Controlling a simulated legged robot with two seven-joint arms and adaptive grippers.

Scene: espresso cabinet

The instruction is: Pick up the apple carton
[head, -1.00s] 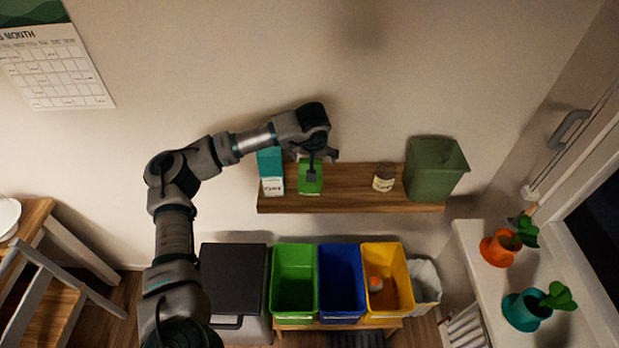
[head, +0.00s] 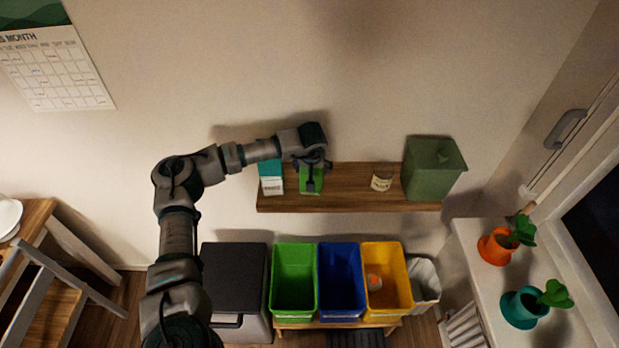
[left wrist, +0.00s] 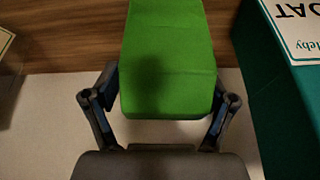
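The apple carton, a bright green box (head: 318,187), stands on the wooden wall shelf (head: 347,203). My left gripper (head: 311,180) is over it in the head view and hides part of it. In the left wrist view, the green carton (left wrist: 168,60) fills the space between the two fingers of my left gripper (left wrist: 163,95). The fingers flank its sides, with a narrow gap at the left finger; the right finger is very close, and contact there is unclear. My right gripper is in neither view.
A teal and white carton (head: 271,178) stands just left of the green one; it also shows in the left wrist view (left wrist: 270,90). A jar (head: 382,180) and a green bin (head: 433,172) stand farther right. Green, blue and yellow bins stand below the shelf.

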